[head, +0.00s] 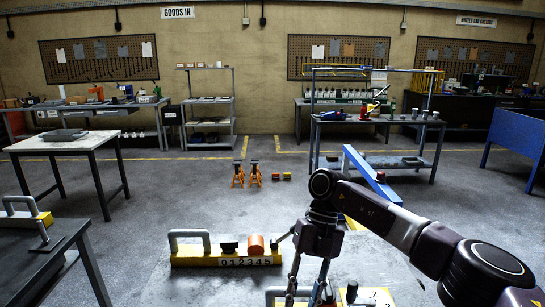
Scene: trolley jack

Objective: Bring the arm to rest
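My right arm (400,222) comes in from the right and bends down at a dark joint. Its gripper (306,292) hangs downward in front of the near numbered yellow block (375,298). The two fingers show apart, with a gap between them; their tips are at the bottom edge, so contact with the block cannot be told. Behind the gripper stands a yellow block (190,257) numbered 0 to 5, with a grey handle, a black piece and an orange roller (256,244). My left gripper is out of view.
A blue beam (372,174) slopes behind my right arm. Orange jack stands (255,175) stand on the floor. A dark table (40,262) is at the near left, a pale-topped table (60,146) behind it. Open floor lies between the left tables and the numbered block.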

